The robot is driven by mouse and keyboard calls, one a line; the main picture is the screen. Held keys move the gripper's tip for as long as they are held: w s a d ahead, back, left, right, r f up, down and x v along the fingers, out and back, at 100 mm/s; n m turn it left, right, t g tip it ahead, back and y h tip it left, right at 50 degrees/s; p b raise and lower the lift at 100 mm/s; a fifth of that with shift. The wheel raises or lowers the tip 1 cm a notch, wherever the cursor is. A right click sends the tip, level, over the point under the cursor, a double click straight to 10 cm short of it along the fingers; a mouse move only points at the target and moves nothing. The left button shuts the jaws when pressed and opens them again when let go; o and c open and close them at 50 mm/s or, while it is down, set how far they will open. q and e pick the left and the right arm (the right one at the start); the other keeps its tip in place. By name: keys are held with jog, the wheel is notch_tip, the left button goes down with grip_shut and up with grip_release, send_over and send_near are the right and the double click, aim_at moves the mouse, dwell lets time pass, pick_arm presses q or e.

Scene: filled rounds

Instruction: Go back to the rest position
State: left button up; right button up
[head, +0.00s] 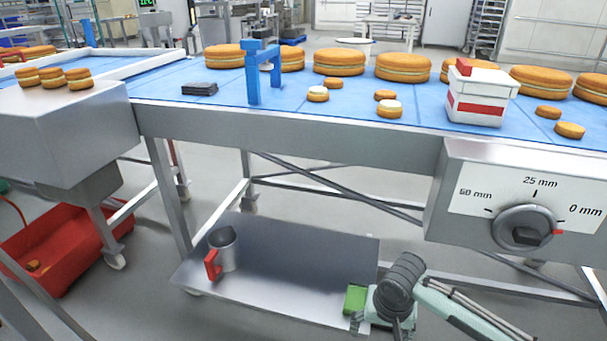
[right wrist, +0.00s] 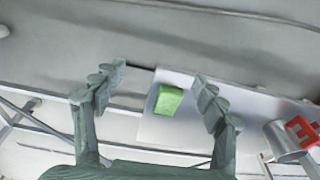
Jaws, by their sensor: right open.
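My right gripper (head: 383,325) is at the lower right of the head view, above the right end of the metal lower shelf (head: 300,265). In the right wrist view its two fingers (right wrist: 157,88) are spread apart, with nothing held between them. A green block (head: 355,299) lies on the shelf beside the gripper in the head view. In the right wrist view the green block (right wrist: 168,100) shows beyond the open fingers, apart from them. My left gripper is not in view.
A metal jug with a red handle (head: 224,252) stands on the shelf's left part. Above are a blue belt (head: 340,110) with round filled cakes, a blue gate (head: 254,75), a white tub (head: 480,97) and a dial (head: 525,228). A red bin (head: 70,255) stands left.

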jog(key=s+d+f+n+t+h, duration=0.1)
jog(key=s+d+f+n, duration=0.2)
jog(key=d+f, duration=0.8)
jog(key=s+d+n+h, duration=0.1)
jog(key=s+d, duration=0.2)
jog(key=d, duration=0.3)
jog(key=s+d+f+n+h, duration=0.1)
jog(key=s+d+n, duration=0.15)
jog(key=d, duration=0.45)
jog(key=s+d+h, duration=0.1)
jog(key=s+d, duration=0.3)
jog(key=d, duration=0.2)
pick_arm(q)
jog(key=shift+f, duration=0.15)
pick_arm(e)
jog(key=s+a+f+m+y, duration=0.1)
jog(key=a+f, duration=0.2)
jog(key=a, duration=0.6)
jog(key=s+a+f+m+y, duration=0.1)
jog(key=s+a+f+y, duration=0.1)
jog(key=a, duration=0.7)
jog(key=shift+a+f, duration=0.4)
jog(key=shift+f, duration=0.1)
